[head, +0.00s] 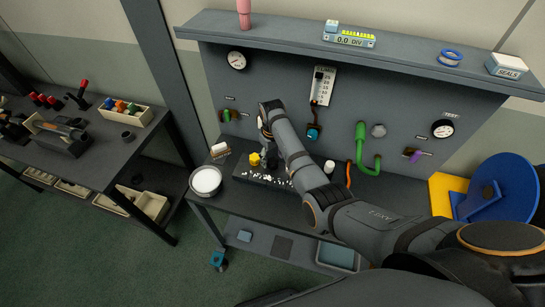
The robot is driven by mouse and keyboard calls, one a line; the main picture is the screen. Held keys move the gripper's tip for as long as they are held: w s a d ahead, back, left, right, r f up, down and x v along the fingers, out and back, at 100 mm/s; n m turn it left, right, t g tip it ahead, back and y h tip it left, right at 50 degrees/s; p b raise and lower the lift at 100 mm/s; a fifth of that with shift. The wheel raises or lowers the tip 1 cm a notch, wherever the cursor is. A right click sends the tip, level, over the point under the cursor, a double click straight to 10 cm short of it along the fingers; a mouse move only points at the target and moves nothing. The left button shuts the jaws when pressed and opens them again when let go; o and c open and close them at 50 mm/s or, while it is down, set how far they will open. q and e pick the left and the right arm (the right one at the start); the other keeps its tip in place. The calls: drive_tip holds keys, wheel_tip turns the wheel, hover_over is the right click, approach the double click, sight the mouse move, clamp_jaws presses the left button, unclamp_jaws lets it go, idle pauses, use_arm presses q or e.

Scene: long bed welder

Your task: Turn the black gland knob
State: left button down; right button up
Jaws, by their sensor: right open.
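I cannot pick out the black gland knob with certainty; it may be hidden behind my right arm or too small to tell. A small dark part (319,75) sits at the top of the white scale plate (322,88) on the panel. My right arm reaches across the bench from the lower right, and its gripper (268,160) points down over the back of the bench. The gripper is open, small and partly hidden by my arm. A yellow piece (254,159) is just left of it; I cannot tell whether they touch. My left gripper is out of view.
The grey panel carries gauges (237,60), a teal knob (313,133) and a green pipe (361,145). A white-filled bowl (205,181) stands at the bench's left end. A blue disc (505,190) leans at the right. A shelf (400,55) overhangs the panel. Open floor lies between the benches.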

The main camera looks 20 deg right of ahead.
drive_tip(key=shift+s+f, duration=0.15)
drive_tip(key=shift+f, duration=0.2)
drive_tip(key=shift+c, duration=0.8)
drive_tip(key=c, duration=1)
